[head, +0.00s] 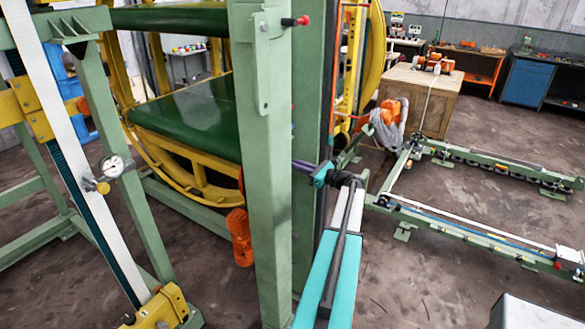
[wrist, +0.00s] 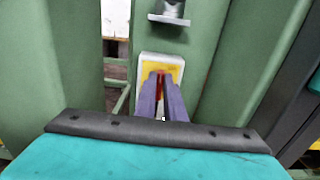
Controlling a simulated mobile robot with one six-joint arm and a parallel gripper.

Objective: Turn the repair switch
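The repair switch (wrist: 160,76) shows in the wrist view as a small red handle on a yellow plate (wrist: 175,68) with a pale frame, fixed to a green post. The two purple fingers of my gripper (wrist: 161,80) reach to the plate, one on each side of the red handle. A narrow gap shows between the fingers; I cannot tell whether they press on the handle. In the head view my gripper (head: 303,168) reaches left to the green post. The switch and fingertips are hidden there.
A metal bracket (wrist: 170,12) sits above the switch. A green floor frame (head: 480,225) lies to the right. An orange hoist (head: 240,238) hangs low by the upright.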

